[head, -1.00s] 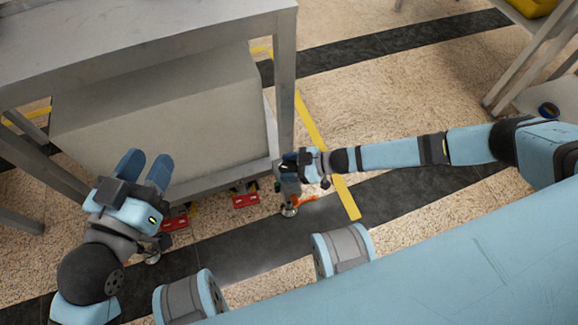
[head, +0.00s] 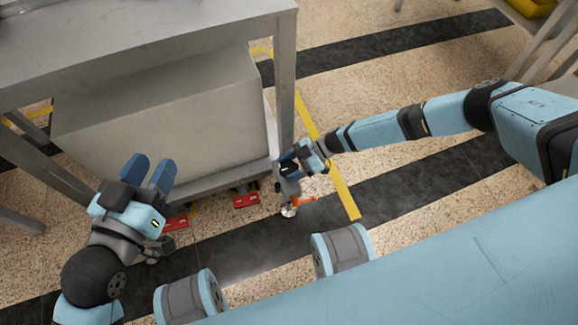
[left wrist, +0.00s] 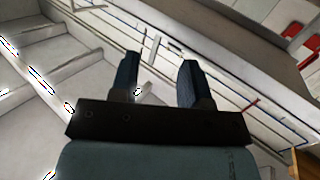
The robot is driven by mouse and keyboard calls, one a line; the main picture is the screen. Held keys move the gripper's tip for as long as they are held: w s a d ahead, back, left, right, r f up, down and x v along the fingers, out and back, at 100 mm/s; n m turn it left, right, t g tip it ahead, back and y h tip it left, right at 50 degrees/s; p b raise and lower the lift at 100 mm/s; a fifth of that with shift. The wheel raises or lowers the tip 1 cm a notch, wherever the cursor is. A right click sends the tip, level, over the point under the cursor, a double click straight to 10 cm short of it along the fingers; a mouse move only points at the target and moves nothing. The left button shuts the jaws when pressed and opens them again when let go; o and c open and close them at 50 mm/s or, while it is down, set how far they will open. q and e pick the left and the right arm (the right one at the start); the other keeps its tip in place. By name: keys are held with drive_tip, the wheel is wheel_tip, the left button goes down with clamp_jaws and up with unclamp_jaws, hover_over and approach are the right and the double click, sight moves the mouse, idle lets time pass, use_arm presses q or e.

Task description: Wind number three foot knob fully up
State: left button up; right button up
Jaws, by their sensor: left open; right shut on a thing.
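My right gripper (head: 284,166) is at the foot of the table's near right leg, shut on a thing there. I take this to be the foot knob; it is mostly hidden by the fingers, and no number is readable. The round metal foot (head: 289,210) shows on the dark floor stripe below, with an orange piece (head: 306,199) beside it. My left gripper (head: 148,166) is open and empty, in front of the grey box. Its two blue fingers also show apart in the left wrist view (left wrist: 159,72).
A grey table (head: 150,30) stands over a large grey box (head: 160,110) on a low frame. Red blocks (head: 245,200) sit on the floor under the frame's front edge. A yellow floor line (head: 335,180) runs beside the leg. Floor to the right is open.

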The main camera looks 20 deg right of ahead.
drive_tip(key=n+g, duration=0.2)
drive_tip(key=g, duration=0.1)
drive_tip(key=shift+f+n+h+b, duration=0.15)
drive_tip(key=shift+n+h+b, duration=0.15)
drive_tip(key=shift+b, duration=0.1)
drive_tip(key=shift+n+g+b, duration=0.3)
drive_tip(key=shift+n+g, duration=0.4)
drive_tip(key=shift+n+g+h, duration=0.5)
use_arm(q)
drive_tip(key=shift+w+a+r+m+t+b, duration=0.15)
drive_tip(key=shift+w+m+t+b, duration=0.05)
drive_tip(key=shift+w+m, duration=0.2)
drive_tip(key=shift+w+a+r+m+t+b, duration=0.15)
drive_tip(key=shift+w+m+t, duration=0.1)
drive_tip(key=shift+m, duration=0.15)
use_arm(e)
drive_tip(key=shift+n+g, duration=0.4)
drive_tip(key=shift+g, duration=0.1)
drive_tip(key=o, duration=0.9)
drive_tip(key=shift+o, duration=0.2)
